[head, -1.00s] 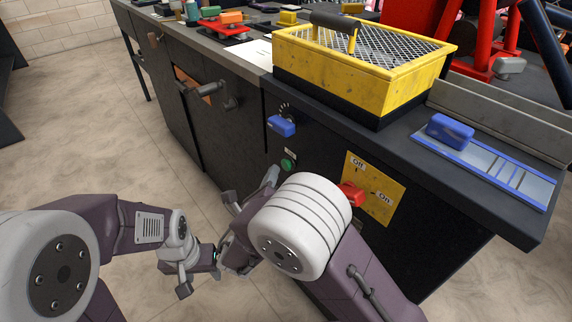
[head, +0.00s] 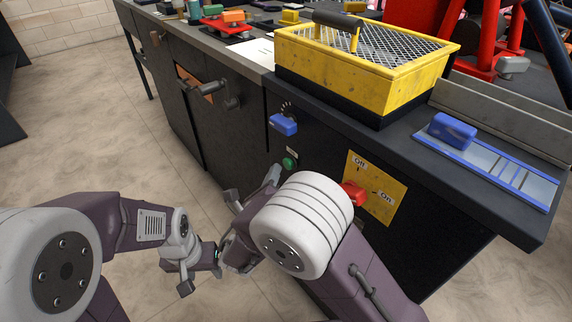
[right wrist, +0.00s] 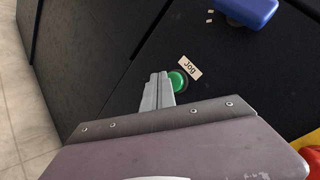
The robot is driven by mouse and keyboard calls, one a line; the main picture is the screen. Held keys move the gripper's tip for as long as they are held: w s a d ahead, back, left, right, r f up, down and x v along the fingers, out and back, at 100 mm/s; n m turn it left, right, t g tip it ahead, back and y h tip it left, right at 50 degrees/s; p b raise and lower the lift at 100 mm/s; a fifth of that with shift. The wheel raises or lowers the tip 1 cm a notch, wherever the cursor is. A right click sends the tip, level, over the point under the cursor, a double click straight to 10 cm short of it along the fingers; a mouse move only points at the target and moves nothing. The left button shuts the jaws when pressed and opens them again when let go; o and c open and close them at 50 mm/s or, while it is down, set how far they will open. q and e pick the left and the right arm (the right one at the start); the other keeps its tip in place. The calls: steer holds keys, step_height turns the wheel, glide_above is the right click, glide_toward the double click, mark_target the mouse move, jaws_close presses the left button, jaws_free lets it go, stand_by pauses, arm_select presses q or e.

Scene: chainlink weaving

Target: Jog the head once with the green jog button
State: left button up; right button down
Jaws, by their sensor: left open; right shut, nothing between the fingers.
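The green jog button (head: 289,163) sits on the dark front panel of the bench, below the blue knob. It also shows in the right wrist view (right wrist: 178,80), beside a white "Jog" label (right wrist: 190,67). My right gripper (head: 274,171) is shut and empty. Its fingertips (right wrist: 158,80) point toward the panel and appear just left of the button in the right wrist view, overlapping its edge. I cannot tell whether they touch it. My left gripper (head: 203,270) is open and empty, low in front of the bench and away from the panel.
A blue knob (head: 284,125) is above the button. A red switch (head: 353,193) on a yellow Off/On plate (head: 385,198) is to its right. A yellow mesh basket (head: 430,88) stands on the bench. A crank handle (head: 233,103) juts from the front at left.

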stand_by(0.7)
steer(key=shift+w+d, duration=0.25)
steer(key=shift+d, duration=0.1)
steer(key=shift+w+d+p, duration=0.25)
steer(key=shift+d+p, duration=0.15)
stand_by(0.6)
steer(key=shift+s+a+p, duration=0.3)
steer(key=shift+s+a, duration=0.2)
steer(key=shift+a, duration=0.25)
